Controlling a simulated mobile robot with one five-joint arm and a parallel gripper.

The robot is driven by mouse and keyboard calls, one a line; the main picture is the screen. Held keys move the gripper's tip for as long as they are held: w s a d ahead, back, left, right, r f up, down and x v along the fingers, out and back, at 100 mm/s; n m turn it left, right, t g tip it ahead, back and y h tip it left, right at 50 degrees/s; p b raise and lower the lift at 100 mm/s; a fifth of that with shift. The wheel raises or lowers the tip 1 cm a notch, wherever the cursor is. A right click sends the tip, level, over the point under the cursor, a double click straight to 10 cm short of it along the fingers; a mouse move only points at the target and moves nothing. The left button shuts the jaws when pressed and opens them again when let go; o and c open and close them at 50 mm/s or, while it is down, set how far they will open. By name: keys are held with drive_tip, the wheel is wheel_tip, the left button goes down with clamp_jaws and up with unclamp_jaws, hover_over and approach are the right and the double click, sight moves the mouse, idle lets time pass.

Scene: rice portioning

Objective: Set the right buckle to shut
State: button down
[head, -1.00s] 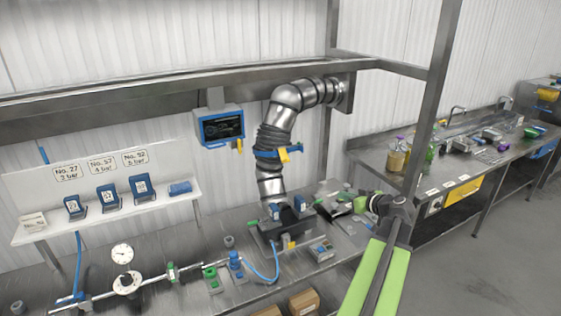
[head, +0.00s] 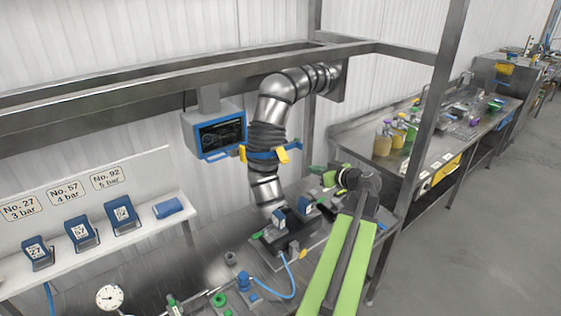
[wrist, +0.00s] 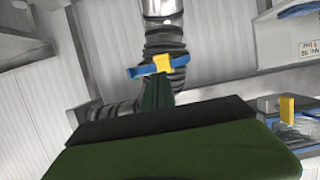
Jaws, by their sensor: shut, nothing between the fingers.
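A blue band (head: 262,153) runs around the ribbed part of the silver duct. A yellow buckle (head: 282,155) sits at its right side and juts out at a tilt; I cannot tell whether it is latched. Another yellow piece (head: 242,153) shows between the band and the screen; I cannot tell which it belongs to. My gripper (head: 318,169) is shut and empty, right of the buckle, a little lower and apart from it in the picture. In the wrist view, my dark green fingers (wrist: 155,88) point at a yellow buckle (wrist: 170,63) on the blue band (wrist: 140,71).
The blue-framed screen (head: 220,134) hangs left of the duct. A dark fixture (head: 290,238) with blue and green parts stands on the bench below. A steel post (head: 425,130) rises right of my arm. A white shelf (head: 85,252) with blue boxes is at left.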

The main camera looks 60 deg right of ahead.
sight(286, 162)
drive_tip(key=b+x, duration=0.4)
drive_tip(key=x, duration=0.9)
drive_tip(key=shift+w+f, duration=0.1)
drive_tip(key=shift+w, duration=0.05)
drive_tip(key=shift+w+d, duration=0.1)
drive_tip(key=shift+w, duration=0.35)
drive_tip(key=shift+f, duration=0.1)
